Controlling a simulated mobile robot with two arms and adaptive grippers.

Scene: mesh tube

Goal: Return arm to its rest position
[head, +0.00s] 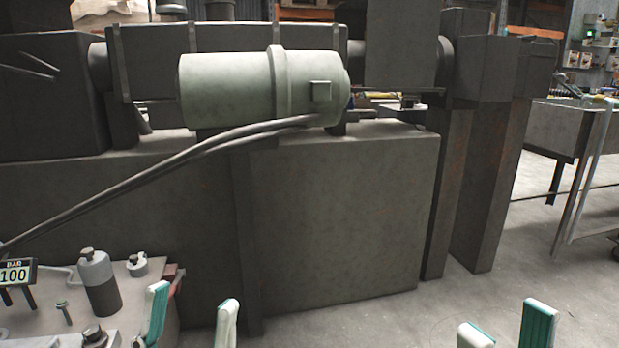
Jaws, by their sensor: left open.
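My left gripper (191,318) shows at the bottom edge, left of centre. Its two pale fingers with green pads stand well apart, with nothing visible between them. Its left finger overlaps the right edge of the grey workbench in the picture; I cannot tell whether they touch. My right gripper (507,330) shows at the bottom edge on the right. Its fingertips are apart over the bare floor, with nothing visible between them. The arms and wrists are out of view below.
A large dark machine (340,215) with a pale green cylinder (230,88) fills the middle. A workbench (140,290) at lower left bears a grey bottle (99,284) and a gauge display reading 100 (16,274). Floor (560,250) is clear at right, before another table (560,125).

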